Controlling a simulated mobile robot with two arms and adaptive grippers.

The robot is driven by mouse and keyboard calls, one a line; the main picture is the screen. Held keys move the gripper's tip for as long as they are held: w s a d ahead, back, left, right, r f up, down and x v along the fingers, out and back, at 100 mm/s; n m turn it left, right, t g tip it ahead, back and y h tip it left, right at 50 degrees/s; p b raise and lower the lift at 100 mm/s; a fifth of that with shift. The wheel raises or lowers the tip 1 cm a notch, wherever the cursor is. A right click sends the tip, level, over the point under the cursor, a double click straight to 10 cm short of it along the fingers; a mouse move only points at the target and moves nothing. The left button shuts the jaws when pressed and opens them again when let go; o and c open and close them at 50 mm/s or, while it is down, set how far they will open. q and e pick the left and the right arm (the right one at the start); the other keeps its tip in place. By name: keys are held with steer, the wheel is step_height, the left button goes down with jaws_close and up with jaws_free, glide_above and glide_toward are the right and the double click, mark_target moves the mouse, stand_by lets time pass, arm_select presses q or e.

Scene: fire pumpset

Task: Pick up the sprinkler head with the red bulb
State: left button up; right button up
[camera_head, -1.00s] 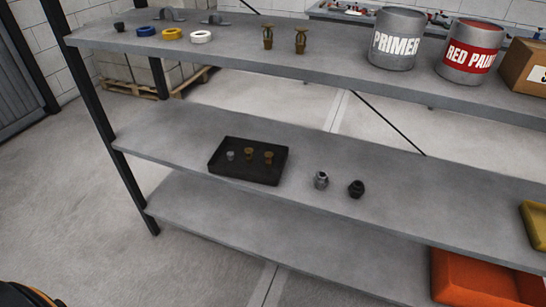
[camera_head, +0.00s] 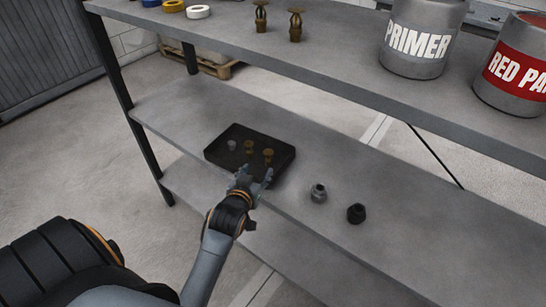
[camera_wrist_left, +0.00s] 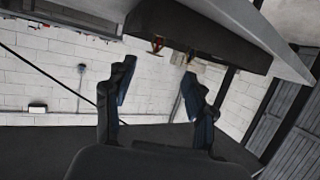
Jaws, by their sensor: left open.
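A black tray (camera_head: 222,163) on the middle shelf holds three small sprinkler heads: a pale one (camera_head: 232,145) and two brass ones, one in the middle (camera_head: 248,147) and one on the right (camera_head: 268,155). Their bulb colours are too small to tell in the head view. In the left wrist view, which appears upside down, a sprinkler head with a red bulb (camera_wrist_left: 157,44) shows at the dark tray (camera_wrist_left: 200,34), with another head (camera_wrist_left: 190,56) beside it. My left gripper (camera_head: 255,178) is open and empty at the tray's front edge, its fingers pointing towards the brass heads. My right gripper is out of view.
A grey fitting (camera_head: 318,193) and a black fitting (camera_head: 356,213) stand right of the tray on the middle shelf (camera_head: 420,235).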

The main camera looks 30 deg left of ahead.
mark_target(267, 157)
arm_select(q)
steer(key=x, duration=0.7)
steer(key=shift+s, duration=0.1)
steer(key=shift+d+x, duration=0.2)
steer(key=shift+x, duration=2.45)
steer(key=shift+r, duration=0.15)
jaws_close()
